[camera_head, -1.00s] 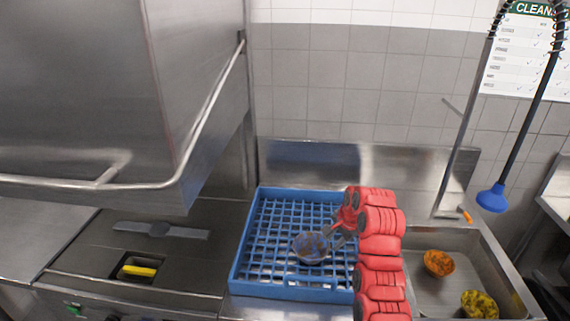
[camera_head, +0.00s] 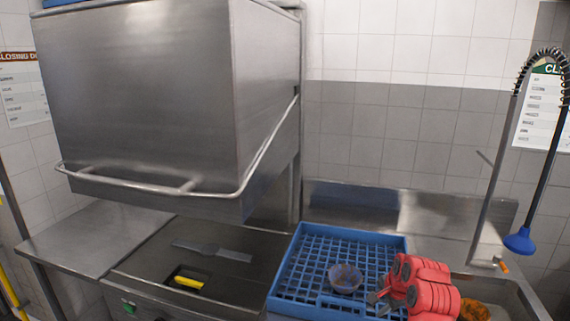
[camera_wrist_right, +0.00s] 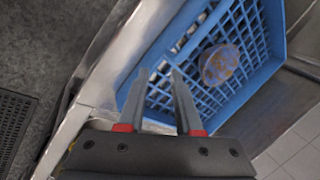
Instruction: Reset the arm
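My right gripper (camera_head: 378,303) is low over the front right part of the blue dish rack (camera_head: 355,232). In the right wrist view (camera_wrist_right: 158,75) its two fingers are apart with nothing between them. A small round patterned bowl (camera_head: 345,278) sits in the rack, apart from the fingers; it also shows in the right wrist view (camera_wrist_right: 219,65). My red right arm (camera_head: 430,292) comes in from the lower right. My left gripper is in neither view.
A steel dishwasher hood (camera_head: 150,90) with a bar handle (camera_head: 130,185) is raised at the left. A sink at the right holds an orange-filled bowl (camera_head: 474,311). A spray hose with a blue head (camera_head: 519,241) hangs above the sink.

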